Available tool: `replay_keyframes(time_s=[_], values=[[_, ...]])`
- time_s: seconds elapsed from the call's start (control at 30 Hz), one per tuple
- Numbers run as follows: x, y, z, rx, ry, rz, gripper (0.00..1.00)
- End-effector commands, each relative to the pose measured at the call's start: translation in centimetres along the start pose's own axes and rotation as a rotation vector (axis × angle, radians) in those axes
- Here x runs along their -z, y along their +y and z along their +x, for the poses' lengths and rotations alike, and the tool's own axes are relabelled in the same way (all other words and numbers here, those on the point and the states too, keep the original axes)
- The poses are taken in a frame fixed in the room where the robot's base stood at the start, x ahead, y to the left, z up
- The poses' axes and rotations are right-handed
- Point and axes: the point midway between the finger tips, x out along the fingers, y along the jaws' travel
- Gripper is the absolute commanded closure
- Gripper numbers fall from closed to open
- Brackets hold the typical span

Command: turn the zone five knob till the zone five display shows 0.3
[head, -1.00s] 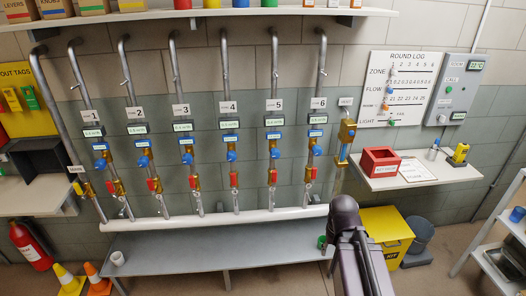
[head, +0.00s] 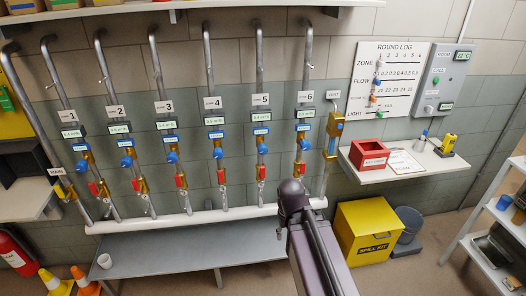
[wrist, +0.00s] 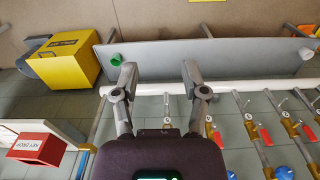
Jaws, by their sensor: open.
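The zone five pipe is the one under sign 5 (head: 262,99) in the head view. Its pale green display (head: 262,115) is lit, but the digits are too small to read surely. The blue zone five knob (head: 262,149) sits below a blue label, with a red-handled valve (head: 261,172) lower down. My gripper (wrist: 159,68) is open and empty in the wrist view, its two fingers wide apart over the grey bench and white pipe. It is away from the knobs and touches none. In the head view my arm hides the gripper itself.
Similar zone pipes stand close on both sides, with zone six knob (head: 301,143) just right. The grey bench (head: 180,251) runs below. A yellow spill kit bin (head: 374,232), a wall shelf with a red key drop box (head: 369,154) and a rack (head: 492,225) stand right.

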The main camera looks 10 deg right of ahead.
Motion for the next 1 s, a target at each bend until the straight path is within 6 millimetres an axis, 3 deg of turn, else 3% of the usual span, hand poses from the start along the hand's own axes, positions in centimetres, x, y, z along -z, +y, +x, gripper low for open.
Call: replay_keyframes(time_s=[0.03, 0.13, 0.27, 0.47, 0.7, 1.0], values=[[0.0, 0.0, 0.0, 0.0, 0.0, 0.0, 0.31], [0.2, 0.0, 0.2, 0.0, 0.007, 0.0, 0.01], [1.1, 0.0, 0.9, 0.0, 0.04, 0.0, 0.01], [4.8, -0.4, 3.2, 0.001, 0.175, -0.005, 0.01], [12.0, -0.3, 6.2, 0.001, 0.455, -0.004, 0.01], [20.7, -0.3, 7.7, 0.001, 0.844, -0.002, 0.01]])
